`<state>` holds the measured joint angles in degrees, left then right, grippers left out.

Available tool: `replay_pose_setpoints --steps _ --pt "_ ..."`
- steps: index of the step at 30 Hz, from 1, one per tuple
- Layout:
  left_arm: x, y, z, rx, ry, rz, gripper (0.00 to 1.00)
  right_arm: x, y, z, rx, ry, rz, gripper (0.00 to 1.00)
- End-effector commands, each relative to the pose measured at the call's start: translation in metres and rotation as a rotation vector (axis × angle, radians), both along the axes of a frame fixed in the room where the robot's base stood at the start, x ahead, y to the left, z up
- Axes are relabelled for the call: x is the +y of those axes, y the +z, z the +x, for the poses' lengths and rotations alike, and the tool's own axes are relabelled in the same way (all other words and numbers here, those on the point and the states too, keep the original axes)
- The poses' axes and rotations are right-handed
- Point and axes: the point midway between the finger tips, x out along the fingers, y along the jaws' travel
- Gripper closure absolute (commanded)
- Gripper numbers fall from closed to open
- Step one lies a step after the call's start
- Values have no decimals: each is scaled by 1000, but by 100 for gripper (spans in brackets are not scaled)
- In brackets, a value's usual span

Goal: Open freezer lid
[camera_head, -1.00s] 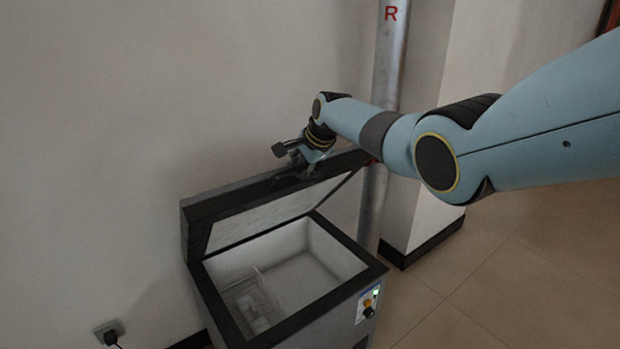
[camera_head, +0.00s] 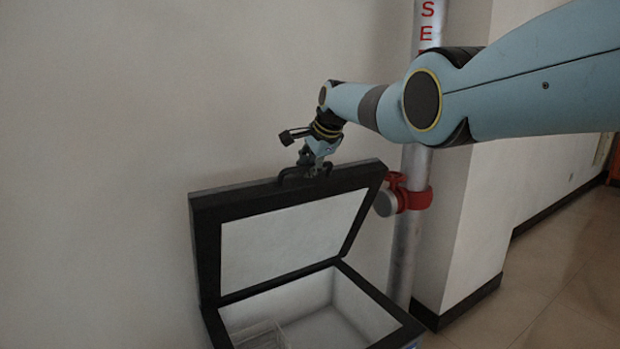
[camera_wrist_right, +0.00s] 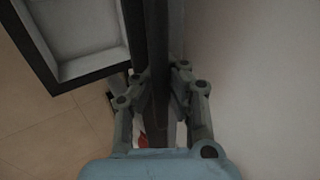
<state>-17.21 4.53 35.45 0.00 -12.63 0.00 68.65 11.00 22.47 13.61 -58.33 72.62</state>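The freezer lid (camera_head: 290,236), black-framed with a pale inner panel, stands raised and steeply tilted at the back of the freezer in the head view. A black handle (camera_head: 291,173) sits on its top edge. My right gripper (camera_head: 318,170) is at this handle. In the wrist view its fingers (camera_wrist_right: 160,72) lie on both sides of a dark bar and appear closed on it; the exact contact is hidden. The freezer body (camera_head: 372,292) is open below, its white inside showing. My left gripper is not in view.
A wire basket (camera_head: 262,336) lies inside the freezer. A metal pipe (camera_head: 408,245) with a red clamp (camera_head: 418,198) stands just right of the lid, before a pillar. A plain wall is behind and left. Tiled floor at the right is clear.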

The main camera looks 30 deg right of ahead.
Motion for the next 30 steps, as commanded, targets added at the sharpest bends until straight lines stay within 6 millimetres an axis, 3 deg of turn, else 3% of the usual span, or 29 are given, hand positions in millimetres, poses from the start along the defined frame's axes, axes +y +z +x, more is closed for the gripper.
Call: replay_pose_setpoints --steps 1,9,18,30 --pt "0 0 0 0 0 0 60 -3 7 3 -11 -3 -3 100" --pt "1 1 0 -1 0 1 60 -3 8 3 -13 -2 -4 100" --pt "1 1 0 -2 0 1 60 -1 4 2 -7 0 -2 62" --pt "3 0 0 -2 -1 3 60 -1 5 0 -5 0 -1 62"
